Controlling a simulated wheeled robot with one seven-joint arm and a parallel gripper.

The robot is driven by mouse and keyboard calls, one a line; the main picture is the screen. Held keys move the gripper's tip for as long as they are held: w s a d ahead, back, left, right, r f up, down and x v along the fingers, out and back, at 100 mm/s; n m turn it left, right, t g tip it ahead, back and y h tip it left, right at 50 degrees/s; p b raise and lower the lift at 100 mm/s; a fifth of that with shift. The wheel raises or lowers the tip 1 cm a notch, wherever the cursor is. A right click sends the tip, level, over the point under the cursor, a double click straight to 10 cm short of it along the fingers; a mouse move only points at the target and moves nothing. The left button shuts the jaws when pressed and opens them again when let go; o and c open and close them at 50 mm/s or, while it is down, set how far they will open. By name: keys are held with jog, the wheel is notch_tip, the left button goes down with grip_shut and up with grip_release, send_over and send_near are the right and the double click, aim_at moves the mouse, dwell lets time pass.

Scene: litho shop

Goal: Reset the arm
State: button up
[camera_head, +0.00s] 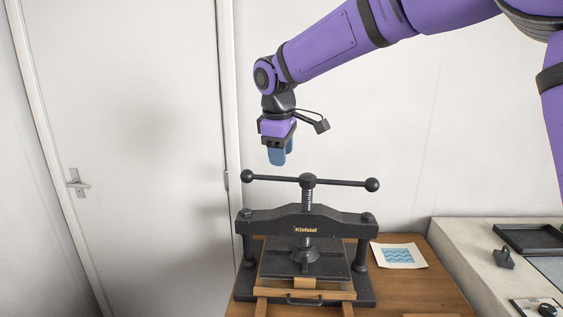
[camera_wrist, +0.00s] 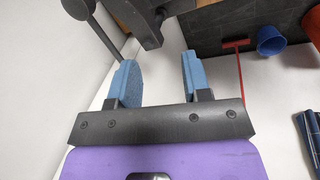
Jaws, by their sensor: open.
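My purple arm reaches in from the upper right in the head view. My gripper (camera_head: 280,153) hangs pointing down, above the left part of a black screw press (camera_head: 305,222). Its blue fingers are apart and empty in the wrist view (camera_wrist: 157,83). The gripper is clear of the press's crossbar handle (camera_head: 335,182), whose left ball knob (camera_head: 247,176) is below and to the left of it. Nothing is held.
The press stands on a wooden table (camera_head: 425,285), beside a card with blue wavy lines (camera_head: 399,255). A pale counter (camera_head: 470,258) at the right holds a black tray (camera_head: 530,238) and a small dark block (camera_head: 504,257). A closed white door (camera_head: 130,130) is at the left. The wrist view shows a blue bucket (camera_wrist: 271,40).

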jog(key=s+d+r+m+t, duration=0.1)
jog(key=s+d+r+m, duration=0.2)
jog(key=s+d, duration=0.55)
jog(key=s+d+r+m, duration=0.4)
jog(key=s+d, duration=0.2)
jog(key=d, duration=0.5)
jog(key=s+d+f+m, duration=0.2)
jog(key=s+d, duration=0.1)
jog(key=s, duration=0.3)
jog(key=s+d+f+m+t, duration=0.1)
jog(key=s+d+m, duration=0.1)
jog(key=s+d, duration=0.2)
jog(key=s+d+f+m, duration=0.2)
jog(key=s+d+m, duration=0.1)
jog(key=s, duration=0.6)
jog(key=shift+d+f+t+y, duration=0.3)
jog(key=shift+d+f+t, duration=0.1)
jog(key=shift+d, duration=0.1)
